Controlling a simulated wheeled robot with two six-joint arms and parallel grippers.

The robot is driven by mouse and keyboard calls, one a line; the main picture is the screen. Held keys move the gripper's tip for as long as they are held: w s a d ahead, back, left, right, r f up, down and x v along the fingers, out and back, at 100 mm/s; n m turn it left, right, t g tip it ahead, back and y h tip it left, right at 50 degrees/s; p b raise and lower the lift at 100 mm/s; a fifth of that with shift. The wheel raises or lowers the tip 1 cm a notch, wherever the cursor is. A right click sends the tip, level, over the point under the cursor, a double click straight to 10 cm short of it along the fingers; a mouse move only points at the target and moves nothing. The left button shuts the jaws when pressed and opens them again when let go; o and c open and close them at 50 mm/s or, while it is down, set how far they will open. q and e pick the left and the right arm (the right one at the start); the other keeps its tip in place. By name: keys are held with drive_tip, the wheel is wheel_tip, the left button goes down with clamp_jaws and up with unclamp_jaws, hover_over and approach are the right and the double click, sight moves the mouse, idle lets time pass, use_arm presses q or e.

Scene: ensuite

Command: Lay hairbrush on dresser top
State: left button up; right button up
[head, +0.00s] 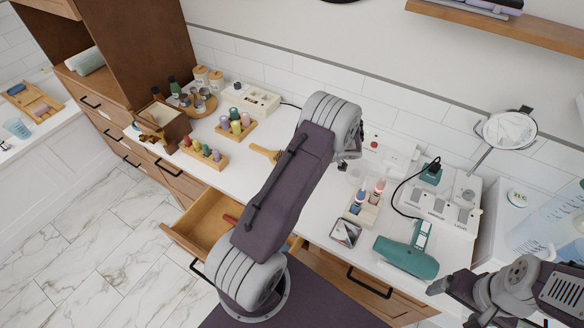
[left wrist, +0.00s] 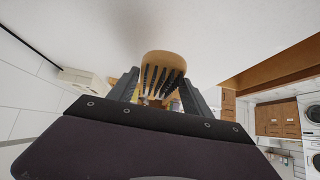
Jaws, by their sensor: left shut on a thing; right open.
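The hairbrush (left wrist: 164,66) is wooden with dark bristles. In the left wrist view it sits between the two fingers of my left gripper (left wrist: 160,90), which is shut on it, with the bristles towards the camera. In the head view a wooden part of the hairbrush (head: 266,153) shows over the white dresser top (head: 233,167), beside my left arm. That arm hides the rest of the brush and the left gripper, so I cannot tell whether the brush touches the top. My right gripper (head: 456,303) is open and empty at the lower right.
Small bottle racks (head: 204,154) and a wooden box (head: 160,125) stand left on the top. A teal hair dryer (head: 407,258), a small mirror (head: 346,232) and a bottle holder (head: 363,208) stand right. A drawer (head: 202,222) is open below. Some top is clear near the brush.

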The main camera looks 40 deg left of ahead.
use_arm(q)
drive_tip(key=shift+f, duration=0.6)
wheel_tip(320, 180, down, 4)
drive_tip(key=shift+r+p, duration=0.2)
drive_tip(key=shift+p, duration=0.2)
drive_tip(key=shift+f, duration=0.25)
drive_tip(key=shift+f+b, duration=0.15)
drive_tip(key=shift+b, duration=0.2)
drive_tip(key=o, duration=1.4)
